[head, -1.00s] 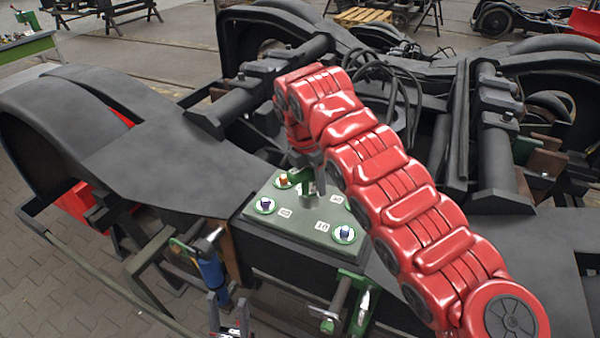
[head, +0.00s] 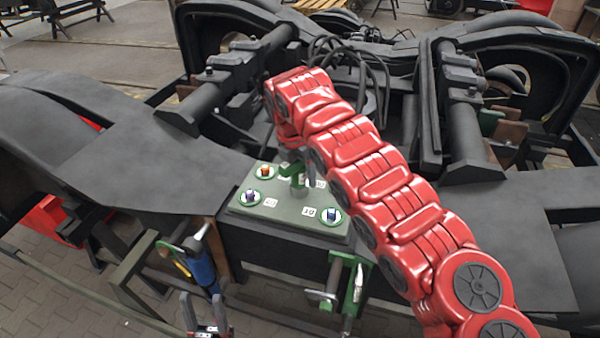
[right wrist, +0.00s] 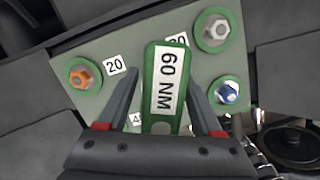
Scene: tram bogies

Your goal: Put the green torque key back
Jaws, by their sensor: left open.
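The green torque key (head: 296,173), tagged 60 NM, stands over the grey-green bolt plate (head: 307,224) in the head view. In the right wrist view the key's tag (right wrist: 165,85) fills the space between my fingers. The key's lower end is hidden behind the tag.
The plate carries several bolts in green rings: orange (head: 264,172), purple (head: 250,197) and blue (head: 331,215). The blue-handled tool (head: 199,266) hangs in front, left of the plate. Green brackets (head: 357,285) stand below the plate's right side. Dark bogie beams surround the plate.

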